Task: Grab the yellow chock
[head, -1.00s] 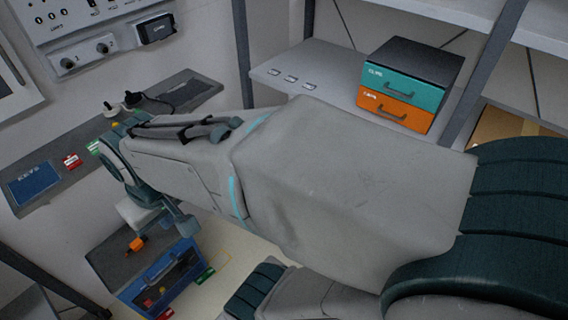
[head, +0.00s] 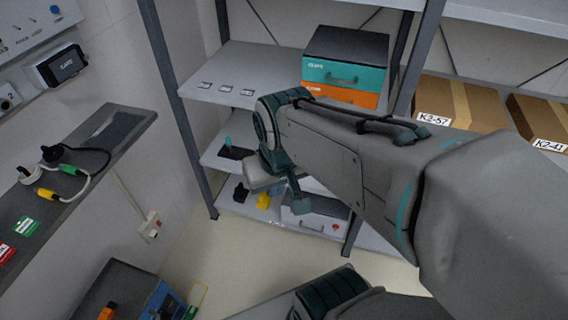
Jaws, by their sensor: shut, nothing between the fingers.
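The yellow chock (head: 264,201) is a small yellow block on a low shelf of the rack, beside a black object (head: 241,192). My gripper (head: 272,184) is at the end of my arm, in front of the rack and just above the chock in the picture. It is shut and empty. The gripper and wrist cover part of the shelf behind them, and its fingertips are hard to make out. I cannot tell how far the gripper is from the chock in depth.
A grey case (head: 318,217) sits right of the chock. Teal and orange drawers (head: 345,72) and cardboard boxes (head: 462,104) stand on the shelf above. A rack post (head: 178,110) rises at the left. A wall ledge (head: 75,165) with cables and a dark-topped blue box (head: 125,290) are left.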

